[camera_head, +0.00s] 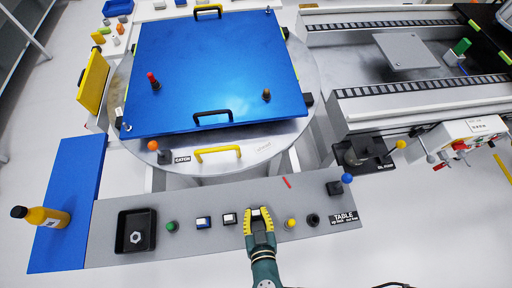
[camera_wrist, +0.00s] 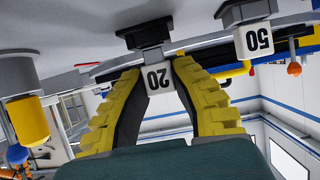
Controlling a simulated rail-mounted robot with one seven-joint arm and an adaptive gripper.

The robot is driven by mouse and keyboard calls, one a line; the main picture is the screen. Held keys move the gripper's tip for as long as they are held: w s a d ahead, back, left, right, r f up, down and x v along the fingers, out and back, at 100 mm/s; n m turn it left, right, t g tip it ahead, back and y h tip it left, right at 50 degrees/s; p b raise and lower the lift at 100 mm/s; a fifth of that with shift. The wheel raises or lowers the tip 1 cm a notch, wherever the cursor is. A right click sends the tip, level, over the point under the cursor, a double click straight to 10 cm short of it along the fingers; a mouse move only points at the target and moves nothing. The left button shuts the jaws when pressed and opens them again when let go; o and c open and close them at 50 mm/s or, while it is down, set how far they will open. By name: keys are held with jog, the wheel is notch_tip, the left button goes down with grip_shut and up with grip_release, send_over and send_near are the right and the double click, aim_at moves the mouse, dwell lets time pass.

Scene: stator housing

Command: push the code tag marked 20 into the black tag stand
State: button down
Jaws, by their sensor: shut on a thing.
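My gripper (camera_head: 260,215) is low over the grey panel, shut on the white code tag marked 20 (camera_wrist: 157,78). In the wrist view, which is upside down, the tag sits between the yellow padded fingers, its number visible. The black tag stand (camera_wrist: 145,33) is directly at the tag's base and lines up with it. The tag looks to touch the stand; how deep it sits cannot be told. In the head view my fingers hide the tag and stand.
A tag marked 50 (camera_wrist: 258,40) stands in a neighbouring black stand. A yellow knob (camera_head: 291,223) and a black knob (camera_head: 313,219) stand right of my gripper. A black tray (camera_head: 123,250) with a nut is at the left. A blue plate (camera_head: 215,75) lies behind.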

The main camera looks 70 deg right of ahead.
jog(key=shift+f+b, duration=0.6)
jog(key=shift+f, duration=0.15)
jog(key=c, duration=0.7)
grip_release()
jog(key=shift+a+r, duration=0.15)
jog(key=shift+p+v, duration=1.15)
jog(key=shift+v, duration=0.9)
jog(key=shift+s, duration=0.1)
jog(key=shift+a, duration=0.1)
jog(key=shift+v, duration=3.7)
jog(key=shift+r, duration=0.1)
